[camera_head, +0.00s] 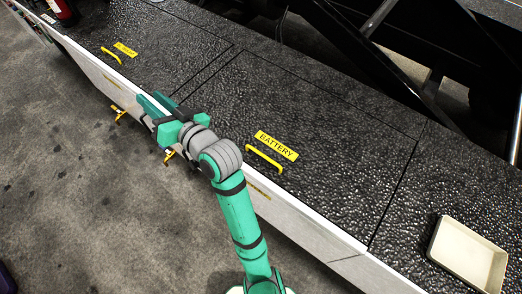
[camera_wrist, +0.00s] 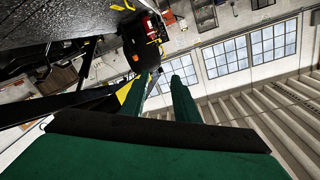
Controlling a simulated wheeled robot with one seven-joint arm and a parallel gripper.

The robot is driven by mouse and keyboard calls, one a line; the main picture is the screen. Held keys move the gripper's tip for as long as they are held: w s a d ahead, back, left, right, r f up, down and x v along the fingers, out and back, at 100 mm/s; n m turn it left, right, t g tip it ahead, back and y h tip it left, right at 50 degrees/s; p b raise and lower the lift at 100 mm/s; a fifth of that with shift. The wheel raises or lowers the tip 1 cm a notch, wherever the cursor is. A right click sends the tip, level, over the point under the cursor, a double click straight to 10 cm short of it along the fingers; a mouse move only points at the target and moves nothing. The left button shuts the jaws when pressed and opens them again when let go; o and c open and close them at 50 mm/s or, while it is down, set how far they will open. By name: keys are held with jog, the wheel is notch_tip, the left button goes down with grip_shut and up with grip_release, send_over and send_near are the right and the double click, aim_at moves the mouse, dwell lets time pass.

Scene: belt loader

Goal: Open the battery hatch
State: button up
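The battery hatch (camera_head: 310,125) is a black textured panel on top of the loader, lying closed and flush. Near its front edge it bears a yellow BATTERY label (camera_head: 277,146) and a yellow bar handle (camera_head: 264,159). My gripper (camera_head: 150,101) is left of this handle, by the front edge of the deck. Its two green fingers are apart, with nothing seen between them; they also show apart in the wrist view (camera_wrist: 160,79). The wrist view looks away across the hall, and I cannot make out the battery handle in it.
Another black panel to the left has its own yellow handle (camera_head: 111,56) and label (camera_head: 125,48). A beige tray (camera_head: 468,254) lies on the deck at right. Yellow latches (camera_head: 119,114) stick out from the white side. Dark beams stand behind. The grey floor in front is clear.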

jog(key=n+g, duration=0.1)
jog(key=n, duration=0.1)
jog(key=n+g+h, duration=0.5)
jog(key=g+h, duration=0.4)
jog(key=h, duration=0.6)
send_near(262, 154)
jog(key=f, duration=0.4)
jog(key=w+d+f, duration=0.1)
jog(key=f, duration=0.2)
jog(key=shift+f, duration=0.1)
jog(key=shift+c, duration=0.3)
